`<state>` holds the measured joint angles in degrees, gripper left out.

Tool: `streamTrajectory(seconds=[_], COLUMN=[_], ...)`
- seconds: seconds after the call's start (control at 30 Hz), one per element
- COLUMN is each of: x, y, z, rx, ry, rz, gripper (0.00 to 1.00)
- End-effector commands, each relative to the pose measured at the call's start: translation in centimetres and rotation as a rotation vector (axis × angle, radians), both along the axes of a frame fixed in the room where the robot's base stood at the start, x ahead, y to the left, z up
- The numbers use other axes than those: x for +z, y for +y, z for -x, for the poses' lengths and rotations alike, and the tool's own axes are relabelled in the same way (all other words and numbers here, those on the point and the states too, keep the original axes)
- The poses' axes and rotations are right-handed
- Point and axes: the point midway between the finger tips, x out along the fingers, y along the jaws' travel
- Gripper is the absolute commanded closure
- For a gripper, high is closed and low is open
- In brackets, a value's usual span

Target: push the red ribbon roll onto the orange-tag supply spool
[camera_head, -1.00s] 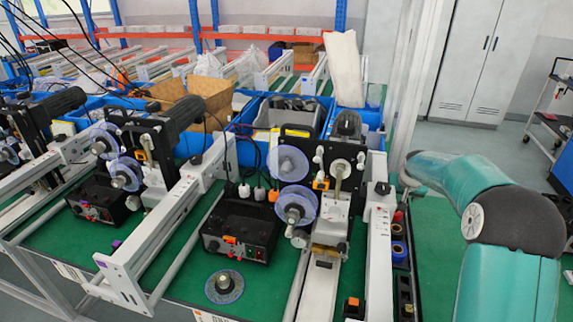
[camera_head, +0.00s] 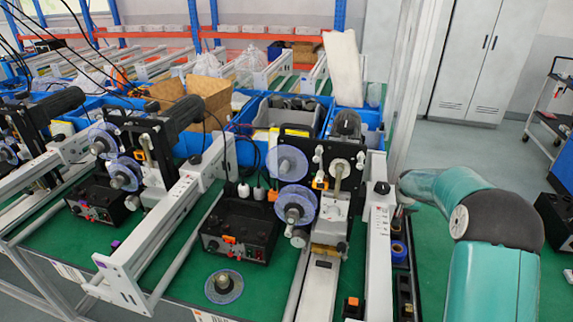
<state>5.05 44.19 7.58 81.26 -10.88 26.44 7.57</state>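Two translucent blue-purple spool discs sit on the black coder in the middle, an upper disc (camera_head: 287,163) and a lower disc (camera_head: 296,205). A small orange tag (camera_head: 272,195) is at their left, and another orange piece (camera_head: 320,184) is at their right. I cannot tell which disc the tag marks. My teal arm comes in from the right, and my gripper (camera_head: 403,202) is at its far end, small and dark, over the narrow parts tray right of the coder. I cannot make out its fingers. The red ribbon roll is not clearly visible.
The narrow tray holds a blue roll (camera_head: 398,251). A white rail (camera_head: 378,255) stands between tray and coder. A loose disc (camera_head: 223,287) lies on the green table, left of the coder. Blue bins stand behind.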

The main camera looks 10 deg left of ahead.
Motion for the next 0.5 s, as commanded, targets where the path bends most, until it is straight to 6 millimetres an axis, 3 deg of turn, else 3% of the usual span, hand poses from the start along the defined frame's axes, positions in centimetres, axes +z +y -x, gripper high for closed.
streamTrajectory(seconds=[0.17, 0.37, 0.5], x=[0.01, 0.01, 0.10], y=[0.02, 0.00, 0.00], z=[0.00, 0.00, -0.01], rx=[0.000, 0.000, 0.000], ry=[0.000, 0.000, -0.001], rz=[0.000, 0.000, 0.000], gripper=[0.27, 0.65, 0.67])
